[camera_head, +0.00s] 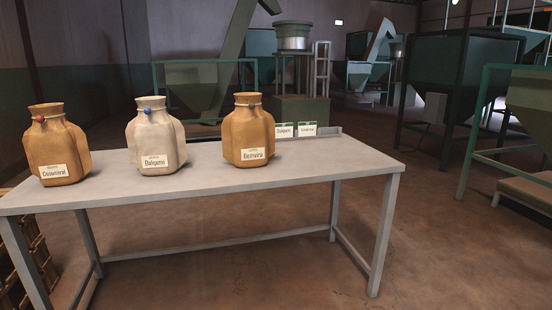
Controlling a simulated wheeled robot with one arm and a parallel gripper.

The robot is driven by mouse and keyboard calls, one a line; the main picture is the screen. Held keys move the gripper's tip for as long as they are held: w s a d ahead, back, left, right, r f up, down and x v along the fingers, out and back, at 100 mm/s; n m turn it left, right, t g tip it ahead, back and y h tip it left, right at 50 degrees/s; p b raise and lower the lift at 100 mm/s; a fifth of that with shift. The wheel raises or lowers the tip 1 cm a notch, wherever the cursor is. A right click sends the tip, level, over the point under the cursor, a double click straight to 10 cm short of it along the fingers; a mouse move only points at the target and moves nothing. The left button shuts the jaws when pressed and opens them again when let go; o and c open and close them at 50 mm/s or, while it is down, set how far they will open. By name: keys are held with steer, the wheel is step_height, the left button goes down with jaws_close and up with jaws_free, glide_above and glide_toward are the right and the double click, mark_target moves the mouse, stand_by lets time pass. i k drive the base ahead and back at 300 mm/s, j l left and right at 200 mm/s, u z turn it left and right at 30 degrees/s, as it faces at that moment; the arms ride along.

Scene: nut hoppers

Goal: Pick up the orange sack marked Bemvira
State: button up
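The orange sack marked Bemvira (247,132) stands upright on the grey table, right of the other two sacks. Its neck is tied and a white label is on its lower front. A cream sack marked Dalgami (155,135) with a blue bead at its neck stands in the middle. Another orange sack (57,145), with a red bead and a label that seems to read Cosmiral, stands at the left. The three sacks stand apart. My gripper is not in view.
The grey table (330,168) has bare room right of the Bemvira sack and along its front. Two small label cards (284,130) stand at its back edge. Crates (30,262) sit below left. Hoppers (450,85) stand behind; the floor (440,255) at right is clear.

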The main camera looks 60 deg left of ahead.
mark_target(248, 136)
steer(key=u, duration=2.85)
